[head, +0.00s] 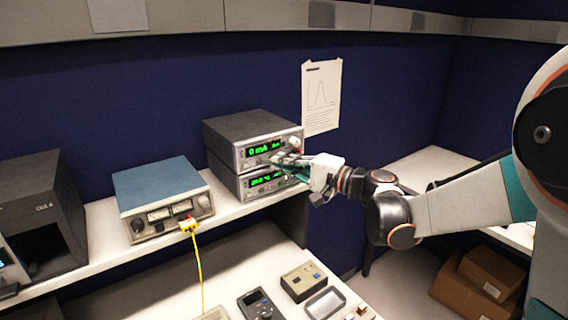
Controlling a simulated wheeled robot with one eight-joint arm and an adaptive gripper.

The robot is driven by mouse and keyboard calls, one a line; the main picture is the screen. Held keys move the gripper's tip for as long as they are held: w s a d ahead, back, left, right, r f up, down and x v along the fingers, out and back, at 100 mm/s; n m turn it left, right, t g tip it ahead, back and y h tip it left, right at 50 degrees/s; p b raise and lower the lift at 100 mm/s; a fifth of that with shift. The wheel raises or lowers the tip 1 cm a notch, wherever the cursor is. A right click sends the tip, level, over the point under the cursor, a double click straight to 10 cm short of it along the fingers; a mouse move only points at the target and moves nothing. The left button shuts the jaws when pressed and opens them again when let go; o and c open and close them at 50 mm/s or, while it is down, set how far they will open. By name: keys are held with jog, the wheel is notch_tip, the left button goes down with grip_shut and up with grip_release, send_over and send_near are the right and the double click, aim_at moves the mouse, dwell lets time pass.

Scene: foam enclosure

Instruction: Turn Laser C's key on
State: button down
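Two grey instrument boxes are stacked on the shelf at the centre of the head view. The upper box (243,136) has a lit green display that seems to read 0 mA. The lower box (225,172) also has a lit green display, too small to read surely. I can read no label naming Laser C, and I cannot make out a key. My gripper (284,160) is at the right part of the stack's front panels, around the border between the two boxes. Its fingers cover part of the panels. I cannot tell whether they touch anything or are open.
A blue-topped instrument (160,189) with a yellow cable (199,268) stands left of the stack. A dark box (42,212) is at the far left. Small devices (303,281) lie on the lower bench. Cardboard boxes (478,278) sit at lower right.

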jog(key=c, duration=1.8)
grip_release()
jog(key=shift+d, duration=0.1)
jog(key=v, duration=1.2)
jog(key=shift+f, duration=0.15)
